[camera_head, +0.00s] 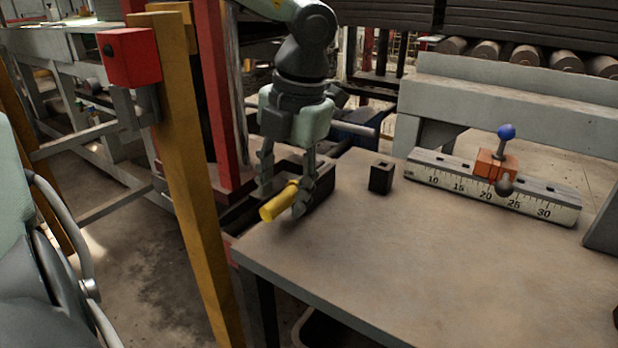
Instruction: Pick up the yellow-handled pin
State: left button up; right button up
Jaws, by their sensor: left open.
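The yellow handle of the pin (277,204) shows near the table's far left corner, slanting from lower left to upper right. My left gripper (284,198) points down over it, its fingers open, one on each side of the handle. I cannot tell whether either finger touches it. The rest of the pin is not visible. My right gripper is not in view.
A dark open bin (318,190) sits just behind the handle. A small black hollow block (381,178) and a numbered scale rail (545,204) with an orange slider (495,165) stand on the table (430,270). A yellow post (185,150) rises left of the gripper. The table's front is clear.

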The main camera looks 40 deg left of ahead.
pick_arm(q)
jog(key=shift+f, duration=0.5)
grip_shut()
